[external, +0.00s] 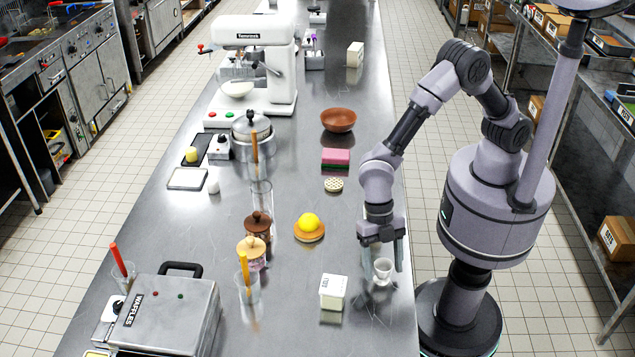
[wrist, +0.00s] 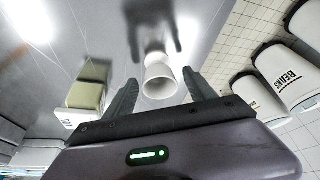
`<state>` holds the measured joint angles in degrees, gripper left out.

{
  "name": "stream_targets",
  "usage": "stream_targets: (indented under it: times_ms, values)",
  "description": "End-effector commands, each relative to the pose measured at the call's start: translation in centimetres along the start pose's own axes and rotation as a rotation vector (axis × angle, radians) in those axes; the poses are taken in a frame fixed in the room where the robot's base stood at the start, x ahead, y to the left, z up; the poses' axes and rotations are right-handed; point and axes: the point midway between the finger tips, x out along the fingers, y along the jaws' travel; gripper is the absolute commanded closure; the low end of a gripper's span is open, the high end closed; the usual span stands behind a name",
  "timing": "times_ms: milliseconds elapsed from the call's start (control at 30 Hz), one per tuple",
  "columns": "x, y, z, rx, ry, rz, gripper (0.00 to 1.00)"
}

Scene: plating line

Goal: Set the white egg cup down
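The white egg cup (external: 382,269) is upright at the right edge side of the steel counter, and its base appears to be on the counter top or very close to it. It also shows in the wrist view (wrist: 158,84), with its reflection just beyond its foot. My gripper (external: 383,262) is low over the counter, pointing down, with one finger on each side of the cup. In the wrist view my gripper (wrist: 160,82) is open, with a gap visible between each finger and the cup.
A yellow ball on an orange-brown round base (external: 309,228) is farther left. A pink-and-green sponge (external: 335,158) and brown bowl (external: 338,120) lie farther back. Counter around the cup is clear.

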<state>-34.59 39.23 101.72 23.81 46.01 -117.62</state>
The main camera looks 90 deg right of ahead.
Motion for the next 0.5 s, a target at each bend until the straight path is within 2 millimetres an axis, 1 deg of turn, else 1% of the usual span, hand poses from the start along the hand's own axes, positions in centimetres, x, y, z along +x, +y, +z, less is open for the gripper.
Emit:
stream_targets:
  times_ms: [100, 167, 267, 300, 400, 500]
  values:
    - [-0.1, 0.0, -0.1, 0.000, 0.000, 0.000, 0.36]
    - [-0.7, 0.0, -0.2, 0.001, 0.000, 0.000, 0.36]
    - [-3.1, 0.1, -0.2, 0.001, 0.001, 0.004, 0.36]
    - [-4.3, 0.1, -0.3, 0.000, 0.001, 0.005, 0.36]
    - [-7.3, 0.1, -0.3, 0.001, 0.001, 0.004, 0.36]
    - [-9.8, 0.1, -0.2, 0.001, 0.001, 0.003, 0.36]
